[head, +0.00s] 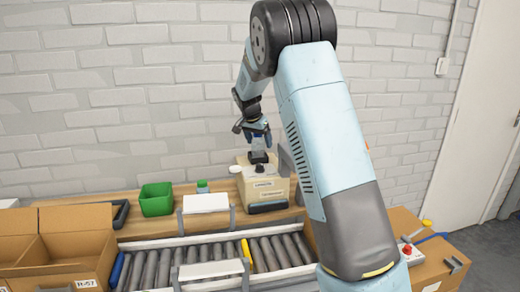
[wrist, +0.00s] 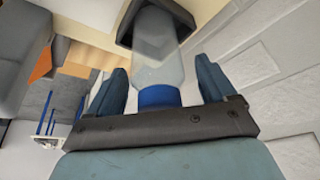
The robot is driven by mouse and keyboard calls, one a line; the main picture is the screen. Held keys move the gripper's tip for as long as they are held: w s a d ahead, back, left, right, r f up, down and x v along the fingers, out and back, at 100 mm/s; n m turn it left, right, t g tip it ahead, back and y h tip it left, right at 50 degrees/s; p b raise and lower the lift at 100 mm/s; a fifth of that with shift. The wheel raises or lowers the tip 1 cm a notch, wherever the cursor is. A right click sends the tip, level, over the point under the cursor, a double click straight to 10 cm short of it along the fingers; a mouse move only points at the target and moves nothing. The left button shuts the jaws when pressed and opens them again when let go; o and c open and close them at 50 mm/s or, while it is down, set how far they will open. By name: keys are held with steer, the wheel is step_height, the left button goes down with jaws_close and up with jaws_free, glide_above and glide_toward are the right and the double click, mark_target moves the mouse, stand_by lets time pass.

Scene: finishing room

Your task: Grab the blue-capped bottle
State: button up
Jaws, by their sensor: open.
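The blue-capped bottle (wrist: 160,62) has a clear, pale body and a blue cap (wrist: 159,96). In the wrist view it lies between my two fingers, cap towards my palm. Its far end meets a dark square-edged part (wrist: 156,12). My gripper (wrist: 161,84) is open, with a finger on each side of the bottle and a gap showing at both sides. In the head view my gripper (head: 257,142) points down above a beige box-shaped unit (head: 264,188) on the wooden bench. I cannot make out the bottle clearly there, as the fingers cover that spot.
A green bin (head: 156,199) and a small green-capped container (head: 202,186) stand on the bench (head: 135,229) to the left. A roller conveyor (head: 205,256) runs in front, with an open cardboard box (head: 62,247) at left. The brick wall (head: 130,100) is close behind.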

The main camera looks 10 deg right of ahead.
steer(key=c, duration=1.1)
steer(key=shift+o, duration=0.2)
steer(key=shift+r, duration=0.1)
